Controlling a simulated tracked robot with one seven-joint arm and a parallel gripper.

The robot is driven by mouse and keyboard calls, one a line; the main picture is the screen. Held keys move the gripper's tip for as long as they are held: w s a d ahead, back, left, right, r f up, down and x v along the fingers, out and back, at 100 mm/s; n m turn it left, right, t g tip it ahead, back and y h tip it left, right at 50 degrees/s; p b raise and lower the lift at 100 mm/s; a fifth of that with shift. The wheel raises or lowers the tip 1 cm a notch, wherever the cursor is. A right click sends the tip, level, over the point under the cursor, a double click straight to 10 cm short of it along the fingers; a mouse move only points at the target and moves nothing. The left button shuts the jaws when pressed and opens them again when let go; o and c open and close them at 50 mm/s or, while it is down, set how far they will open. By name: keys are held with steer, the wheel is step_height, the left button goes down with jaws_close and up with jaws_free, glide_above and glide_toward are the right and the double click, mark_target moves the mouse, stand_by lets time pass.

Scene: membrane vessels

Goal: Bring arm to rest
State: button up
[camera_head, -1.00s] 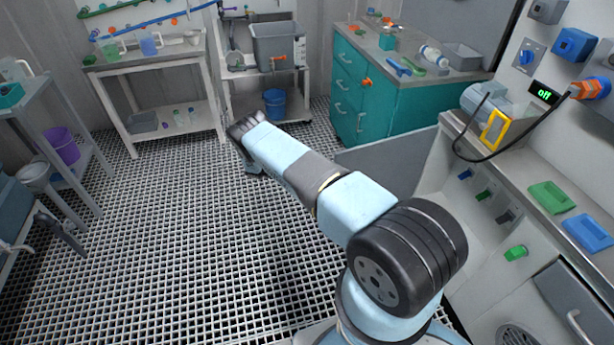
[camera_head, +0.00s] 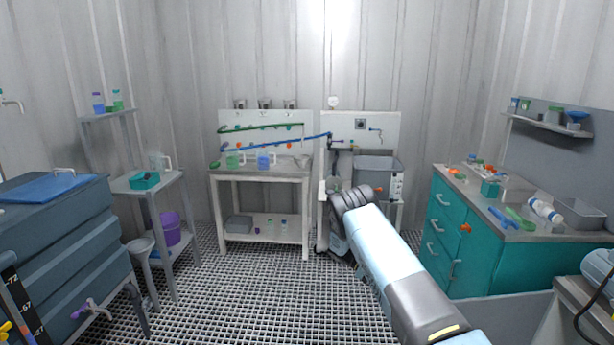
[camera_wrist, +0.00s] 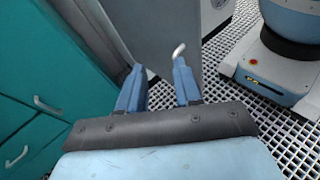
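My gripper (camera_wrist: 158,82) shows in the wrist view. Its two blue fingers are apart, with nothing seen between them. A pale curved piece, like a handle, shows just beyond the right fingertip; I cannot tell whether it touches. In the head view my arm (camera_head: 385,265) reaches forward from the lower right, bent at a dark joint (camera_head: 352,200) in front of the pump stand. The fingers are not clearly seen there.
The teal cabinet (camera_head: 445,240) stands right of my arm; its teal side (camera_wrist: 45,70) is close left in the wrist view. A white bench (camera_head: 262,177) with jugs is at the back. A blue-grey tank (camera_head: 75,245) is at left. The grated floor (camera_head: 230,300) is clear between.

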steer(key=s+r+m+t+y, duration=0.2)
steer(key=s+r+y, duration=0.15)
steer(key=r, duration=0.85)
steer(key=s+r+m+t+y, duration=0.15)
steer(key=s+r, duration=0.35)
steer(key=r, duration=0.7)
steer(key=s+r+m+t+y, duration=0.1)
steer(key=s+r+t+y, duration=0.2)
steer(key=r, duration=0.9)
steer(key=s+a+r+m+t+y, duration=0.1)
steer(key=s+r+t, duration=0.1)
steer(key=s, duration=0.8)
steer(key=s+a+r+m+t+y, duration=0.1)
steer(key=s+r, duration=0.4)
steer(key=s, duration=0.6)
steer(key=s+a+r+m+t+y, duration=0.1)
steer(key=s+a+r+m+t, duration=0.1)
steer(key=s, duration=0.8)
step_height(320, 180, up, 2)
steer(key=a+t, duration=0.1)
steer(key=t, duration=0.2)
steer(key=shift+s+a+r+m+y, duration=0.15)
steer(key=shift+s+r+m+y, duration=0.05)
steer(key=shift+s+m+y, duration=0.15)
